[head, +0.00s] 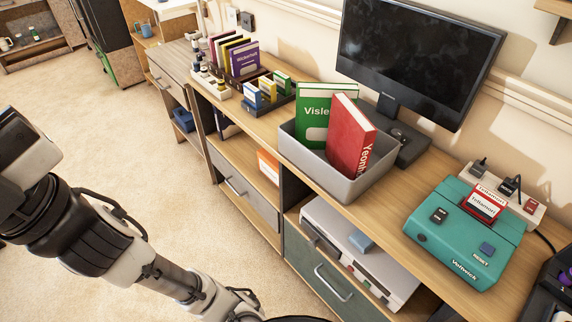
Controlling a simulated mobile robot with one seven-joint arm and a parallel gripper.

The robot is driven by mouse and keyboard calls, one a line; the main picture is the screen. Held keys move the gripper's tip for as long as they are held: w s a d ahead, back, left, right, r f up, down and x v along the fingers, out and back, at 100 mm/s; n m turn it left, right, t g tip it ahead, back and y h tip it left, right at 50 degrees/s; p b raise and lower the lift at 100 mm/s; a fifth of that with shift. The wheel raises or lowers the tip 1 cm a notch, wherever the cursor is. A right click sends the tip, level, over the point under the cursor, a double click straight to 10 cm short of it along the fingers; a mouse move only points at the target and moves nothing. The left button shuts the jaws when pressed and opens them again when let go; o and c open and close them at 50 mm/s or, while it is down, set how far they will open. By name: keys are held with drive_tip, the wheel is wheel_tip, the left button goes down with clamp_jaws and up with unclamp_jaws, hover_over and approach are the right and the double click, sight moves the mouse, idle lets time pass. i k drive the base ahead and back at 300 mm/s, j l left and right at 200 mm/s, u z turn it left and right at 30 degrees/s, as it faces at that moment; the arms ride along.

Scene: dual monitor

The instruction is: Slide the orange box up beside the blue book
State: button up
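The orange box (268,166) stands on the open middle shelf of the long wooden cabinet, at the shelf's right end by a dark divider. Its white lower face shows, and the grey bin above hides part of its surroundings. A dark blue, book-like thing (224,124) stands farther left on that shelf, partly hidden under the cabinet top; I cannot tell for sure that it is the blue book. A gap of bare shelf lies between them. My arm reaches across the lower left, well in front of the cabinet. My gripper's fingers are not visible.
On the cabinet top stand a row of books (244,60), a grey bin (325,178) with green and red books, a monitor (420,60) and a teal device (465,235). A drawer (246,193) lies below the shelf. A white machine (365,255) sits right. Carpet is clear in front.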

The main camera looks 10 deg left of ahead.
sight(268, 164)
drive_tip(key=u, duration=0.25)
drive_tip(key=i+j+z, duration=0.15)
drive_tip(key=j+z, duration=0.2)
drive_tip(key=j, duration=0.4)
drive_tip(key=j+z, duration=0.4)
drive_tip(key=j, duration=0.4)
drive_tip(key=j+z, duration=0.35)
drive_tip(key=j, duration=0.5)
